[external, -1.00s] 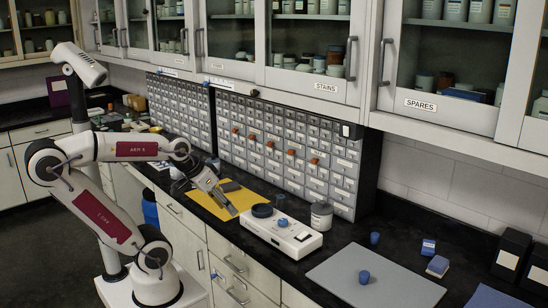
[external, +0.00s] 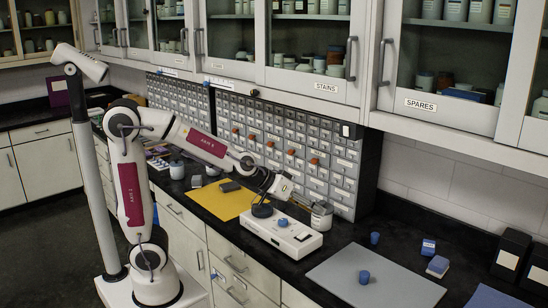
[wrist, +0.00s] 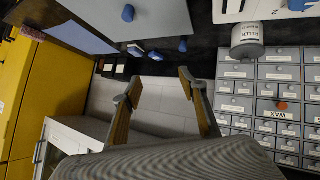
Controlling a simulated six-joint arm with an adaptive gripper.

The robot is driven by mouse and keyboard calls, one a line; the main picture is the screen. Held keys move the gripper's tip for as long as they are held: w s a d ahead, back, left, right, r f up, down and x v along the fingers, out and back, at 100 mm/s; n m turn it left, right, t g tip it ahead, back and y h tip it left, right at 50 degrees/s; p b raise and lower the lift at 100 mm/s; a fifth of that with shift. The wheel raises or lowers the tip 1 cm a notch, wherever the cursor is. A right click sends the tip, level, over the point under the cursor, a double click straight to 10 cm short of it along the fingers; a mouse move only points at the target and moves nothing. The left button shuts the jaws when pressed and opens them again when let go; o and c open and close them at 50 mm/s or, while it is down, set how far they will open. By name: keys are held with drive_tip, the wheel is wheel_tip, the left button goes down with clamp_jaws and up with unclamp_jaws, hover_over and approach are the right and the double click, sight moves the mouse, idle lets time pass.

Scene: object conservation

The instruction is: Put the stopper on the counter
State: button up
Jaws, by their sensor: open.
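Which thing is the stopper I cannot tell for sure; two small blue stopper-like pieces fit. One blue piece (external: 364,277) stands on the grey mat (external: 320,275) and shows in the wrist view (wrist: 128,13). The other blue piece (external: 375,238) stands on the bare black counter (external: 345,238), behind the mat, and shows in the wrist view (wrist: 183,46). My gripper (external: 308,205) is above the back of the white device, near the lidded jar, with both pieces farther right. In the wrist view my gripper (wrist: 162,88) is open, with nothing between its fingers.
The white device (external: 283,235) has a blue knob (external: 283,222). The grey jar (external: 321,217) stands behind it, close to my gripper. Blue-and-white boxes (external: 437,266) lie right of the mat. Labelled drawers (external: 290,150) and overhead cabinets (external: 440,105) bound the back.

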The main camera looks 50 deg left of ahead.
drive_tip(key=w+d+f+t, duration=0.1)
drive_tip(key=w+d+f, duration=0.2)
drive_tip(key=d, duration=0.4)
drive_tip(key=n+t+y, duration=0.1)
drive_tip(key=t+y, duration=0.1)
drive_tip(key=y, duration=0.1)
hover_over(361, 277)
drive_tip(key=s+a, duration=0.2)
wheel_tip(361, 277, down, 10)
drive_tip(key=s+f, duration=0.1)
drive_tip(key=f, duration=0.1)
drive_tip(key=s+d+f+y, duration=0.1)
drive_tip(key=s+f+t+y, duration=0.1)
drive_tip(key=f, duration=0.1)
drive_tip(key=shift+s+d+f, duration=0.2)
drive_tip(key=shift+d+f, duration=0.15)
drive_tip(key=shift+d, duration=0.05)
drive_tip(key=shift+s+f+t, duration=0.3)
drive_tip(key=shift+w, duration=0.1)
drive_tip(key=shift+x, duration=1.3)
